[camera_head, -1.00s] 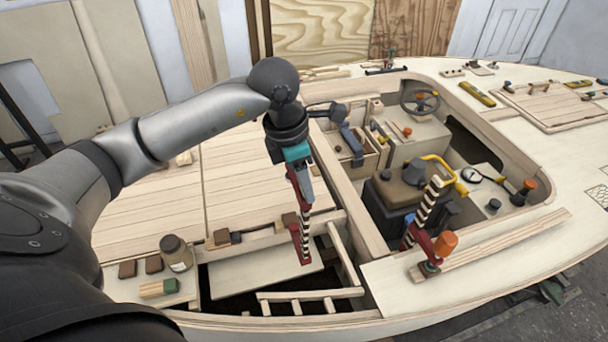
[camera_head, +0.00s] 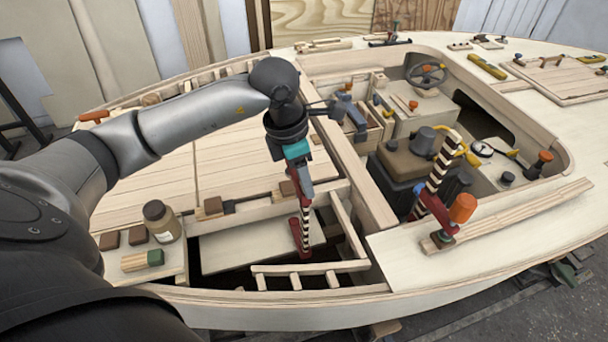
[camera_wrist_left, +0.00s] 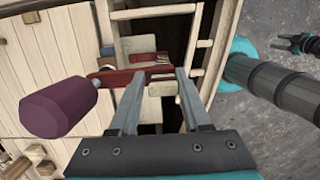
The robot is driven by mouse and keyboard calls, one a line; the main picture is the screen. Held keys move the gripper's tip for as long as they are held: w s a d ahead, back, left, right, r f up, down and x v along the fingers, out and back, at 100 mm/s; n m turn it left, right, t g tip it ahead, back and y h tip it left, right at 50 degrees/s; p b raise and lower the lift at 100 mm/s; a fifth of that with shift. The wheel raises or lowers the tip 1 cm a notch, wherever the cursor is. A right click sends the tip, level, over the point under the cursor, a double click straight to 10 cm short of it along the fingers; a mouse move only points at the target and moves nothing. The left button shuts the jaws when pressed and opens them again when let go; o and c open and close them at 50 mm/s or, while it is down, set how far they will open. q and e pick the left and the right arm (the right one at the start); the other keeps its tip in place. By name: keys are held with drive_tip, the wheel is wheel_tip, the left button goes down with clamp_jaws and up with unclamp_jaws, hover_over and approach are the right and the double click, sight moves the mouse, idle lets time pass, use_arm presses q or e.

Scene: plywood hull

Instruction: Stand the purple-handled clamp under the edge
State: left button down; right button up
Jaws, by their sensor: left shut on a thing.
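My left gripper (camera_head: 300,178) is shut on the purple-handled clamp (camera_head: 304,222). In the head view the clamp hangs roughly upright, with red jaws and a black-and-white striped bar. It is over the open bay in the deck, and its lower red jaw is near a pale panel. The purple handle is hidden there. In the left wrist view the purple handle (camera_wrist_left: 58,107) sticks out to the left, and a red jaw (camera_wrist_left: 130,79) crosses between the fingers (camera_wrist_left: 152,85).
A slatted wooden frame (camera_head: 310,270) borders the bay. A brown jar (camera_head: 161,221) and small blocks stand on the deck at left. An orange-handled clamp (camera_head: 462,209) stands on the right side deck. The cockpit with an engine (camera_head: 405,165) lies beyond. The planked deck at left is mostly clear.

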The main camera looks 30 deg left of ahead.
use_arm(q)
drive_tip(key=shift+f, duration=0.15)
drive_tip(key=shift+w+a+b, duration=0.25)
drive_tip(key=shift+b, duration=0.1)
idle(0.5)
idle(0.8)
drive_tip(key=shift+w+a+f+b, duration=0.1)
drive_tip(key=shift+w+a+b, duration=0.05)
drive_tip(key=shift+b, duration=0.15)
drive_tip(key=shift+w+a, duration=0.4)
drive_tip(key=shift+a, duration=0.1)
drive_tip(key=shift+w+a+b, duration=0.1)
drive_tip(key=shift+b, duration=0.2)
drive_tip(key=shift+w+a+b, duration=0.3)
drive_tip(key=shift+w+a, duration=0.35)
drive_tip(key=shift+a, duration=0.1)
idle(0.3)
